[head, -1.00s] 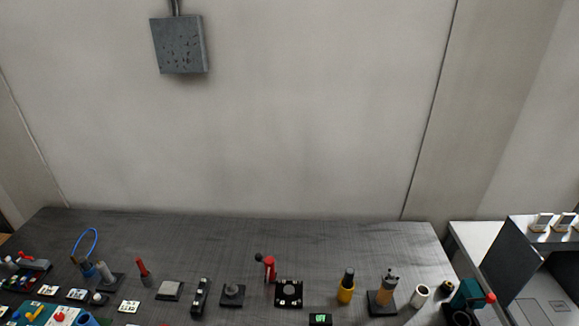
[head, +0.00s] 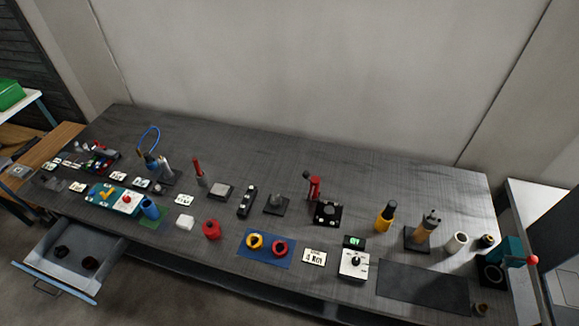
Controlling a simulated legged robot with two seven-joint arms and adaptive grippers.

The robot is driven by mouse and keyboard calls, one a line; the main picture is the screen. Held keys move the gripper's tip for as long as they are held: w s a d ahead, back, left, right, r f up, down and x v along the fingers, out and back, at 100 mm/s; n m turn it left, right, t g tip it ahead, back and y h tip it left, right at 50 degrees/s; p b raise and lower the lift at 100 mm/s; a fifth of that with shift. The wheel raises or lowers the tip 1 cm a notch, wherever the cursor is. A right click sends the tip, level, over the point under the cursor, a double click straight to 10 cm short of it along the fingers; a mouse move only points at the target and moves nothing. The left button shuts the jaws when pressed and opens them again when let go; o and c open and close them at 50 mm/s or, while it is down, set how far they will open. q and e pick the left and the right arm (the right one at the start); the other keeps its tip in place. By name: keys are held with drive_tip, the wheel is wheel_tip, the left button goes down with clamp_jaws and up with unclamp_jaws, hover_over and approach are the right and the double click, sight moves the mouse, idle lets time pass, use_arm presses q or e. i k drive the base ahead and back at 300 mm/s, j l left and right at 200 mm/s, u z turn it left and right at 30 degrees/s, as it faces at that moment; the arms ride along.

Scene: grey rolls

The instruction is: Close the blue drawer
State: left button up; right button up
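The drawer (head: 50,262) is pulled out below the left front of the long dark table. Its front panel (head: 52,283) has a blue edge and a handle (head: 45,289) on the outer side. Its inside is light grey and holds two small dark round objects (head: 89,263). The drawer's back end is hidden under the table top. Neither of my grippers shows in the head view.
The dark table (head: 400,180) carries many small items, including a red cylinder (head: 211,229), a blue mat (head: 246,259) and a blue cup (head: 150,207). A wooden surface (head: 50,147) stands at the left. Floor shows beside the drawer.

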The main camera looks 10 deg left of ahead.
sight(82, 240)
drive_tip(key=u, duration=1.25)
